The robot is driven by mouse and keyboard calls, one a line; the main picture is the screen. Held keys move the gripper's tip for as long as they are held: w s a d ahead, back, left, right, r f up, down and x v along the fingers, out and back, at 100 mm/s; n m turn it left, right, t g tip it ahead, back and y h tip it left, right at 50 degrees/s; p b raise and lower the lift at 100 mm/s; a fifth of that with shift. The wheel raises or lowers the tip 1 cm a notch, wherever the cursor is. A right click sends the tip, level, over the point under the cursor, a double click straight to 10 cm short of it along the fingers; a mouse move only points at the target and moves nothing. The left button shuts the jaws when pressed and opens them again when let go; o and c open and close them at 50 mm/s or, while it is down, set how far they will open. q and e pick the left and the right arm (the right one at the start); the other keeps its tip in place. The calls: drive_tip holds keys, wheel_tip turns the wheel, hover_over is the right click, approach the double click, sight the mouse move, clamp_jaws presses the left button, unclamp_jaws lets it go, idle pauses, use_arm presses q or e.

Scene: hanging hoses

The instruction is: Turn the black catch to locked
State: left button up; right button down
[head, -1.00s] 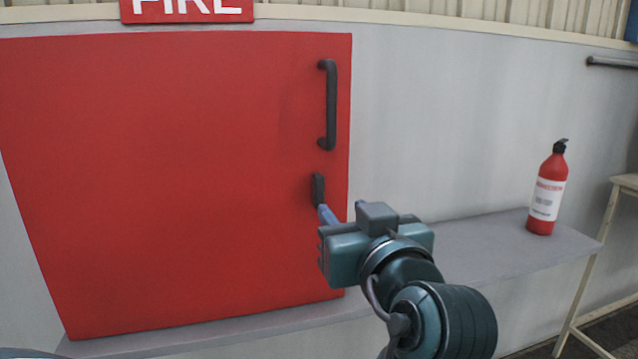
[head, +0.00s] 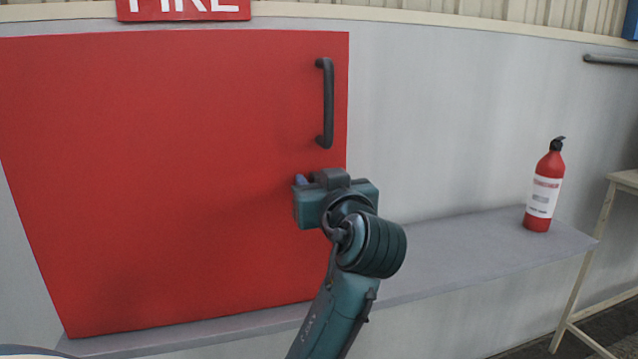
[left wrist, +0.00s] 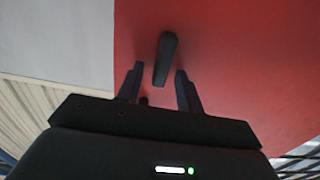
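The black catch (left wrist: 165,58) is a slim dark lever on the red door (head: 170,170), near the door's right edge and below its handle. In the left wrist view it lies between the two fingertips, slightly tilted, with a gap seen on each side. My left gripper (left wrist: 160,70) is open and straddles the catch. In the head view my left gripper (head: 316,181) is in front of the door and hides the catch. I cannot tell how deep the fingers reach along it. My right gripper is not in view.
A black bar handle (head: 328,103) stands out from the door just above the gripper. A grey ledge (head: 450,252) runs below, with a red extinguisher (head: 542,190) at its right. A FIRE sign (head: 184,10) is above the door.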

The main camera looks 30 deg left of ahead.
use_arm(q)
clamp_jaws()
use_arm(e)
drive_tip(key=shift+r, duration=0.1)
